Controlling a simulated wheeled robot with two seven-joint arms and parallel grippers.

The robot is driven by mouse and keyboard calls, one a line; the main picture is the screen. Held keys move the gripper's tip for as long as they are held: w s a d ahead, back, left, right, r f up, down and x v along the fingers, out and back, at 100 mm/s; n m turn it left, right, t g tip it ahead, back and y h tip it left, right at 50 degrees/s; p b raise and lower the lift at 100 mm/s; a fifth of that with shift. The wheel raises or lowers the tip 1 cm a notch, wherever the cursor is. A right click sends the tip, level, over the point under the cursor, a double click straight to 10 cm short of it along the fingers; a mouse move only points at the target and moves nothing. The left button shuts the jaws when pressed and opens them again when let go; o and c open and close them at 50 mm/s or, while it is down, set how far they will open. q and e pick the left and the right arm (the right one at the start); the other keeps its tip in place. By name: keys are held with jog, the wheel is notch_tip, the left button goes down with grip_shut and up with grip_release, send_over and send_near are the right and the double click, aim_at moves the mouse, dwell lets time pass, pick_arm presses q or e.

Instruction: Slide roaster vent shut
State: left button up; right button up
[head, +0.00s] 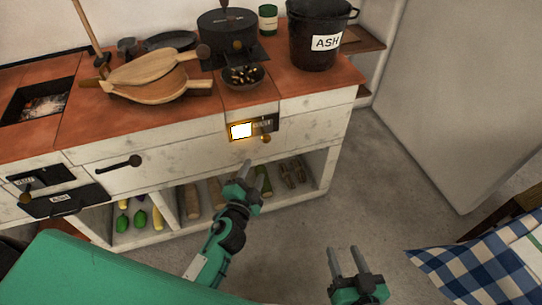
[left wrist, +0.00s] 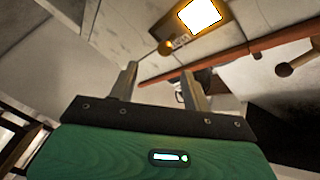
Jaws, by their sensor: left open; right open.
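The roaster vent (head: 252,128) is set in the white counter front below the roaster. Its opening (head: 240,130) glows bright at the left, and a dark labelled plate covers the right part. A round brass knob (head: 266,139) sits just below the plate. The left wrist view shows the bright opening (left wrist: 200,14) and the knob (left wrist: 165,47) at the top. My left gripper (head: 246,172) is open and empty, below and in front of the vent, apart from the knob. Its fingers (left wrist: 159,72) point towards the knob. My right gripper (head: 344,250) is open and empty over the floor.
The black roaster pot (head: 228,32), a bowl (head: 243,77), wooden bellows (head: 150,77) and the ash bucket (head: 316,45) stand on the counter. A dark handle (head: 120,163) sticks out left of the vent. A checked cloth (head: 480,258) hangs at right. The floor between is clear.

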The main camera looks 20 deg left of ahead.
aim_at(265, 142)
pick_arm(q)
jog(key=w, duration=0.8)
jog(key=w+r, duration=0.1)
jog(key=w, duration=0.3)
jog(key=shift+w, duration=0.8)
pick_arm(e)
jog(key=shift+s+r, duration=0.2)
jog(key=shift+s, duration=0.25)
pick_arm(q)
grip_shut()
